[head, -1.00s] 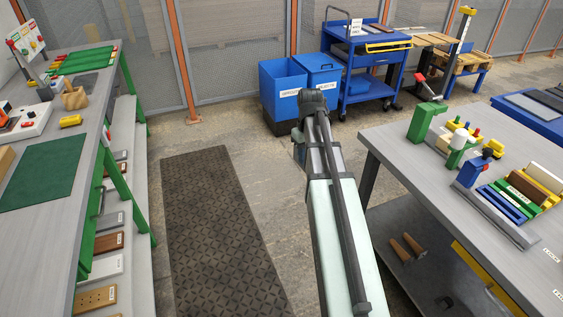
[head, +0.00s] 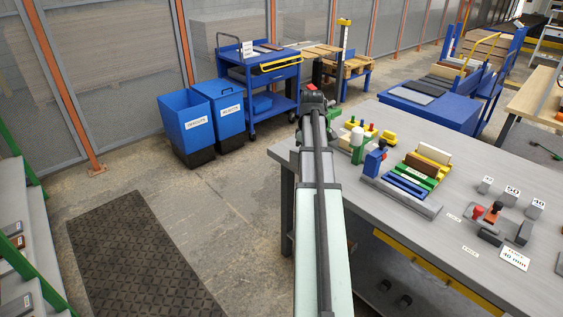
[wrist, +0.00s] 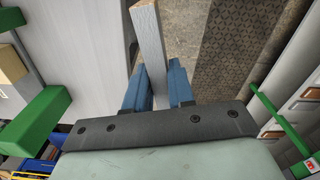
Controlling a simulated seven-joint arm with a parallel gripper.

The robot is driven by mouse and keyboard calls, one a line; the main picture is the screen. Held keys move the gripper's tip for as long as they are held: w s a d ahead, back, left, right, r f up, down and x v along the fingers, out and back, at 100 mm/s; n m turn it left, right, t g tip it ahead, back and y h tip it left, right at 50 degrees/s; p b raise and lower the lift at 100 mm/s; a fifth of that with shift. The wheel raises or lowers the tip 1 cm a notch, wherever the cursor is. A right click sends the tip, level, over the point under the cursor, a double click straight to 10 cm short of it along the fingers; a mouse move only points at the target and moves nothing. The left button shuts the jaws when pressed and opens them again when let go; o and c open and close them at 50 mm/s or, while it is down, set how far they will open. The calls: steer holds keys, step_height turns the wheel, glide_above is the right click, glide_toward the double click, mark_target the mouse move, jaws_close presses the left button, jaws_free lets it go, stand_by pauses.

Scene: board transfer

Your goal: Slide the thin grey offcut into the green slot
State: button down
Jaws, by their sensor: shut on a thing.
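In the wrist view, my gripper (wrist: 160,82) has blue fingers shut on the thin grey offcut (wrist: 150,40). The offcut is a pale grey, grained strip that sticks out past the fingertips. Floor shows beyond the offcut. In the head view, the gripper and offcut are hidden behind my own arm. The slotted rack (head: 397,200) stands on the grey table to the right of my arm. Its green slot (head: 418,177) lies between a blue part and a brown board (head: 428,165). I cannot tell whether the green slot is empty.
Blue bins (head: 187,125) stand behind at left. A dark mat (head: 135,255) lies on open floor.

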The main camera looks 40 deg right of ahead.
steer(key=s+d+r+n, duration=0.1)
steer(key=s+d+r, duration=0.1)
steer(key=s+d, duration=0.95)
steer(key=s+d+r, duration=0.3)
steer(key=s+d, duration=0.6)
steer(key=s, duration=0.5)
steer(key=d+f+m, duration=0.3)
steer(key=d, duration=1)
steer(key=shift+f+m, duration=0.4)
steer(key=shift+d+f, duration=0.1)
steer(key=shift+f, duration=0.05)
steer(key=shift+f, duration=2.75)
steer(key=shift+f, duration=1.65)
steer(key=c, duration=0.9)
jaws_free()
